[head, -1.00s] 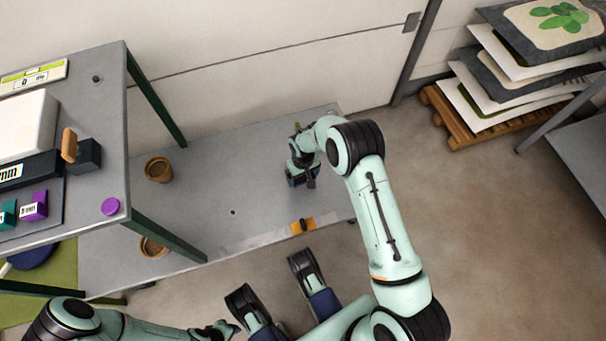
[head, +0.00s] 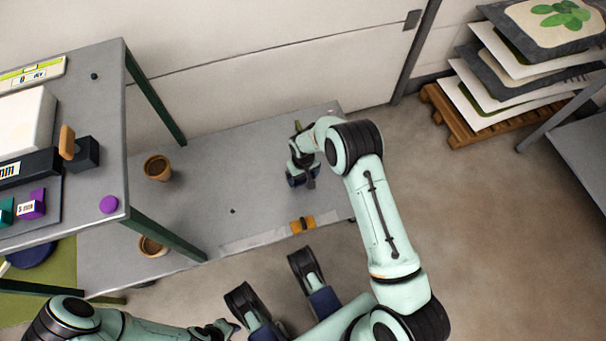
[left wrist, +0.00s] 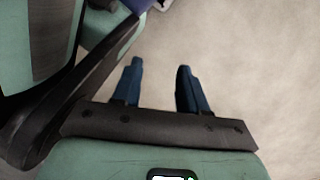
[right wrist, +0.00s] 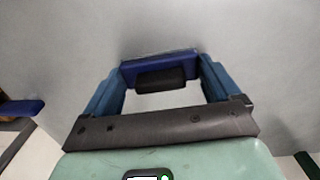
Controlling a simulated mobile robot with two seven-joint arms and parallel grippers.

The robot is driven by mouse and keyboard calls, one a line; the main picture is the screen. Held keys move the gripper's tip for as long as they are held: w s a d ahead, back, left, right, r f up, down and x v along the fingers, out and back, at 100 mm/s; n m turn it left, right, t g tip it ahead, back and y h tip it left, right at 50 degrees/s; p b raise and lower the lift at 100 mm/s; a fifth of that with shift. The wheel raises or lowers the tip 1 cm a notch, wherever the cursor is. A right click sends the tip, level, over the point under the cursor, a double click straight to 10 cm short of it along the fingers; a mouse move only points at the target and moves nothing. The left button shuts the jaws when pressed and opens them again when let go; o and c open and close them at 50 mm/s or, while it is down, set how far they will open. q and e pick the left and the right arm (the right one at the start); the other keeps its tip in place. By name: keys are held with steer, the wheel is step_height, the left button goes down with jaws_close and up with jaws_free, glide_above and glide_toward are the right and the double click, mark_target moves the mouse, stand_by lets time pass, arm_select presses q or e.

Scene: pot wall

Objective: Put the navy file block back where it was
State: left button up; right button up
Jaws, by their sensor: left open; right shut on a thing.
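The navy block (right wrist: 160,66), with a black part on its near side, sits between the two blue fingers of my right gripper (right wrist: 160,76) in the right wrist view. That gripper is shut on it. In the head view my right gripper (head: 302,180) is low over the right part of the grey lower bench (head: 240,175); the arm hides most of the block there. I cannot tell whether the block touches the bench. My left gripper (left wrist: 160,68) is open and empty above bare floor in the left wrist view.
An orange and black item (head: 302,225) lies at the bench's front edge. Two brown pots (head: 157,167) (head: 152,246) stand to the left. The bench's middle is mostly clear.

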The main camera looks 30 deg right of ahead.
steer(key=o, duration=0.7)
steer(key=shift+r, duration=0.15)
arm_select(q)
steer(key=w+r+t+p, duration=0.2)
steer(key=w+r+p, duration=0.2)
steer(key=w, duration=0.1)
steer(key=shift+w+d+r, duration=0.25)
steer(key=shift+w+d, duration=0.1)
steer(key=shift+d, duration=0.05)
arm_select(e)
step_height(320, 180, up, 13)
steer(key=shift+r, duration=0.1)
